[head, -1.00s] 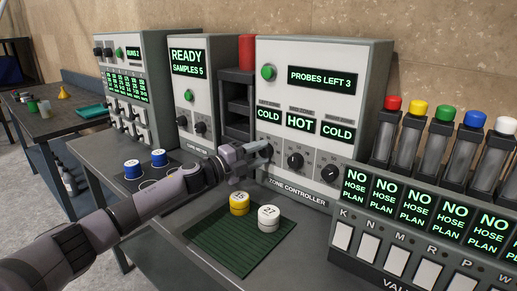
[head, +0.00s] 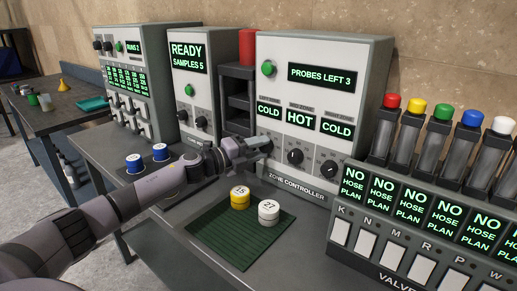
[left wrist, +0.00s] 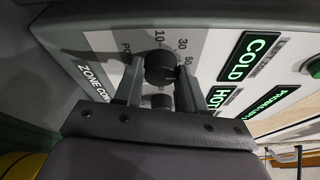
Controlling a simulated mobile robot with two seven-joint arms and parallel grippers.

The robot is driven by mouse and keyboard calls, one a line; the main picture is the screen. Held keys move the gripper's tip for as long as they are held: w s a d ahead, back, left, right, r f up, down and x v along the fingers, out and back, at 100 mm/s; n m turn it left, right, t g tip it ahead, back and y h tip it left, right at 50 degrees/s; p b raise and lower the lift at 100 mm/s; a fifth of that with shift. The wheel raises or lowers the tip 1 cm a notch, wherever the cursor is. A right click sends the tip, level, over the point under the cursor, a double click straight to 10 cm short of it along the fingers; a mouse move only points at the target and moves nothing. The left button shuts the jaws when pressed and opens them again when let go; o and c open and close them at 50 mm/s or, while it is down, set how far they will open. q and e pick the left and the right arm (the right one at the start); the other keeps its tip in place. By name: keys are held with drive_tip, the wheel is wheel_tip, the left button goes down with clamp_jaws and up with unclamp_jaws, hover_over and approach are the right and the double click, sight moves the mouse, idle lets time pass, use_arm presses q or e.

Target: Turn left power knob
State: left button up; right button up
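The zone controller (head: 312,105) is a light grey box with a green button, a display reading PROBES LEFT 3 and three zone displays reading COLD, HOT, COLD. Its left power knob is hidden behind my left gripper (head: 264,144) in the head view. In the left wrist view a dark round knob (left wrist: 160,67) on a dial marked 10, 30, 50 sits between the two fingers of my left gripper (left wrist: 161,70). The fingers are open, with a small gap on each side of the knob. The middle knob (head: 295,156) and right knob (head: 328,168) are uncovered. My right gripper is out of view.
A green mat (head: 240,238) with a yellow weight (head: 240,197) and a white weight (head: 268,213) lies in front of the controller. Two blue-topped pieces (head: 134,164) stand left, beside my arm. The core meter (head: 188,75) is further left; the valve unit (head: 410,220) stands right.

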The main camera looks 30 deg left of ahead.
use_arm(q)
drive_tip(key=o, duration=0.4)
drive_tip(key=shift+c, duration=0.2)
drive_tip(key=shift+s, duration=0.1)
drive_tip(key=b+v, duration=0.1)
drive_tip(key=v, duration=0.6)
drive_tip(key=shift+b, duration=0.4)
